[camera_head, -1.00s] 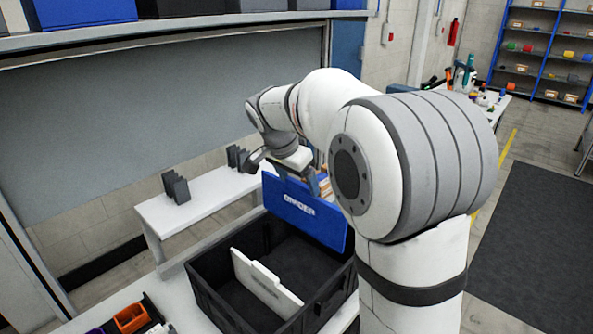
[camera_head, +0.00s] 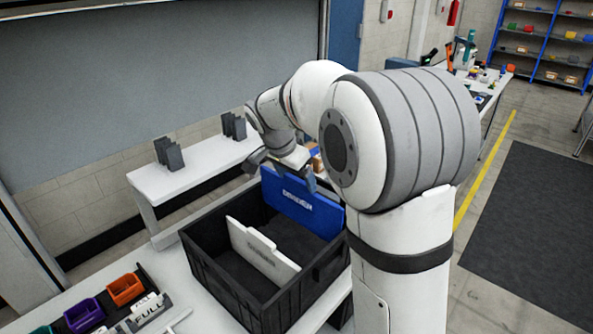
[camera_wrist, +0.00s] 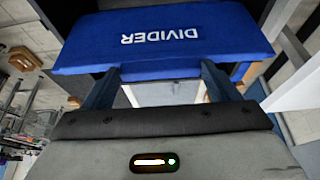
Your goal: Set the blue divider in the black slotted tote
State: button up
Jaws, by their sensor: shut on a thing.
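The blue divider (camera_head: 305,204), with white lettering, is upright at the far right part of the black slotted tote (camera_head: 215,270). Its lower part is down inside the tote and its top edge stands near or above the rim. I cannot tell whether its edges sit in the slots. My gripper (camera_head: 292,171) is shut on its top edge. In the wrist view the divider (camera_wrist: 165,38) reads "DIVIDER" upside down, and my gripper's two fingers (camera_wrist: 160,82) meet its near edge.
A white divider (camera_head: 262,250) stands upright in the tote. Orange (camera_head: 125,289) and purple (camera_head: 84,315) bins lie at the lower left. A white bench (camera_head: 200,165) with grey upright holders (camera_head: 168,153) stands behind. The tote's middle has open floor between dividers.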

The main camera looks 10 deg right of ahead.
jog(key=shift+f+b, duration=3.1)
jog(key=shift+f, duration=0.7)
jog(key=shift+b, duration=0.45)
jog(key=shift+f+b, duration=0.75)
jog(key=o, duration=1.3)
jog(key=shift+s, duration=0.1)
send_near(297, 210)
jog(key=shift+r, duration=0.3)
